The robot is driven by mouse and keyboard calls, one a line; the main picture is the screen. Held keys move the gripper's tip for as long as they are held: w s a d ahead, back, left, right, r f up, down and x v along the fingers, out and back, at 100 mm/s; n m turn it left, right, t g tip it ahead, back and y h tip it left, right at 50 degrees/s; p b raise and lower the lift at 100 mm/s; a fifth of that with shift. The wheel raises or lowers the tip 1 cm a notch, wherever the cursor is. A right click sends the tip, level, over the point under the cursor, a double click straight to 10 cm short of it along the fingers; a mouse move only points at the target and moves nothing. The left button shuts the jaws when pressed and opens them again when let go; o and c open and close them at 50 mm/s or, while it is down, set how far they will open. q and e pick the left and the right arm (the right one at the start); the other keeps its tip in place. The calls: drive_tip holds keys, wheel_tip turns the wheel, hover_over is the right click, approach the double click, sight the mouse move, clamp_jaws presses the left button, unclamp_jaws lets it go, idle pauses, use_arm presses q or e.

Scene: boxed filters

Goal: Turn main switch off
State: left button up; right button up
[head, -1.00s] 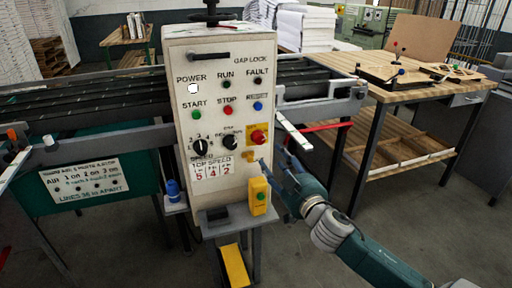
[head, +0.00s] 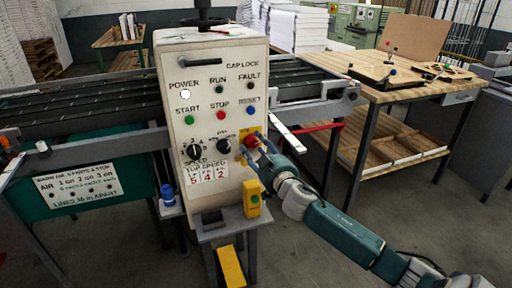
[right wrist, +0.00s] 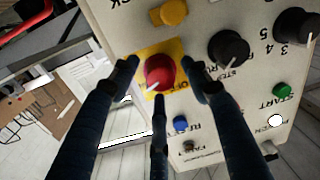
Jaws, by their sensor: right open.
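The main switch, a red rotary knob (head: 251,141) on a yellow plate, is on the right side of the cream control panel (head: 213,130). My right gripper (head: 256,148) is at this knob with its fingers spread. In the right wrist view, where the panel appears upside down, the red knob (right wrist: 160,72) shows a white pointer line and sits between the open fingers (right wrist: 160,78). Two fingers flank it and a third lies below it in the picture. I cannot tell whether any finger touches it. My left gripper is not in view.
A black speed knob (right wrist: 230,48) is beside the red knob, with a yellow part (right wrist: 174,12) above it in the wrist view. A yellow box with a green button (head: 252,198) is below on the panel. The white power light (head: 185,94) looks lit. A wooden workbench (head: 400,92) stands right.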

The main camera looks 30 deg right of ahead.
drive_tip(key=shift+c, duration=0.5)
drive_tip(key=c, duration=1)
drive_tip(key=shift+c, duration=0.2)
drive_tip(key=shift+n, duration=0.3)
drive_tip(key=n+p, duration=0.2)
drive_tip(key=n, duration=0.1)
drive_tip(key=n+p, duration=0.2)
drive_tip(key=n, duration=0.2)
drive_tip(key=shift+n+g, duration=0.4)
drive_tip(key=n+p, duration=0.2)
drive_tip(key=n, duration=0.2)
drive_tip(key=n+h+p, duration=0.1)
drive_tip(key=n, duration=0.3)
drive_tip(key=shift+n, duration=0.4)
